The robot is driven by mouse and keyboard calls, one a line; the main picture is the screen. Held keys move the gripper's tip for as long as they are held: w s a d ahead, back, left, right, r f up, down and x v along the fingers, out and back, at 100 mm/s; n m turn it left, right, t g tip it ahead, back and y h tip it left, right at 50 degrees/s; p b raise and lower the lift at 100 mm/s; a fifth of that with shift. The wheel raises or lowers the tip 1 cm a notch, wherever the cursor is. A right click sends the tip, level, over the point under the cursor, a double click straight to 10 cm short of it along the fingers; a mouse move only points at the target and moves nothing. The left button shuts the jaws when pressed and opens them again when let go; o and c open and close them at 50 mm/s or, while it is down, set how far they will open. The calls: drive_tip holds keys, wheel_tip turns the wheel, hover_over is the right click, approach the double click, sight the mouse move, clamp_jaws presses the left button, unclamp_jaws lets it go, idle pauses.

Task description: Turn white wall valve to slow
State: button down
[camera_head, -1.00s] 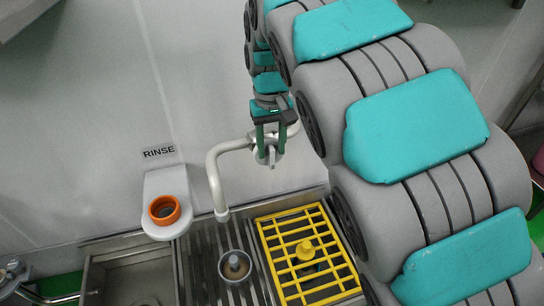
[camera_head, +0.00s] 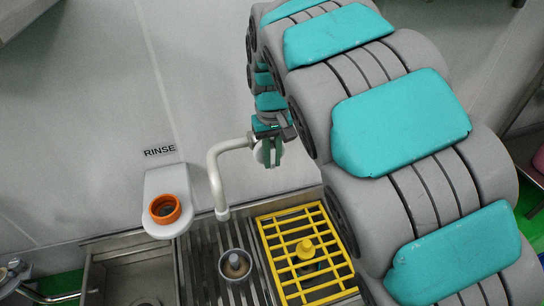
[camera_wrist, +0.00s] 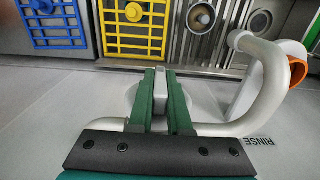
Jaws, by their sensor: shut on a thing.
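The white wall valve's curved pipe (camera_head: 214,170) comes out of the wall and bends down over the sink's drain grate. It also shows in the wrist view (camera_wrist: 268,100). My gripper (camera_head: 268,153) is at the wall end of the pipe. In the wrist view its two green fingers (camera_wrist: 164,95) are shut on the valve's grey lever (camera_wrist: 160,90), which stands between them. A round pale valve base shows partly behind the fingers. In the head view the lever is mostly hidden by my gripper. No slow mark is visible.
An orange ring (camera_head: 165,209) sits in a white wall holder under the RINSE label (camera_head: 159,151), left of the pipe. A grey cup-like fitting (camera_head: 236,265) and a yellow grid (camera_head: 308,254) lie below. In the wrist view a blue grid (camera_wrist: 52,22) is beside the yellow one.

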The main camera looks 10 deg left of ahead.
idle(0.6)
drive_tip(key=shift+t+h+b, duration=0.5)
drive_tip(key=shift+t+h, duration=1)
drive_tip(key=shift+h, duration=0.9)
drive_tip(key=c, duration=0.9)
unclamp_jaws()
drive_tip(key=shift+o, duration=0.2)
drive_tip(key=shift+r, duration=0.15)
drive_tip(key=v, duration=0.7)
drive_tip(key=shift+a+r, duration=0.15)
drive_tip(key=shift+a, duration=0.1)
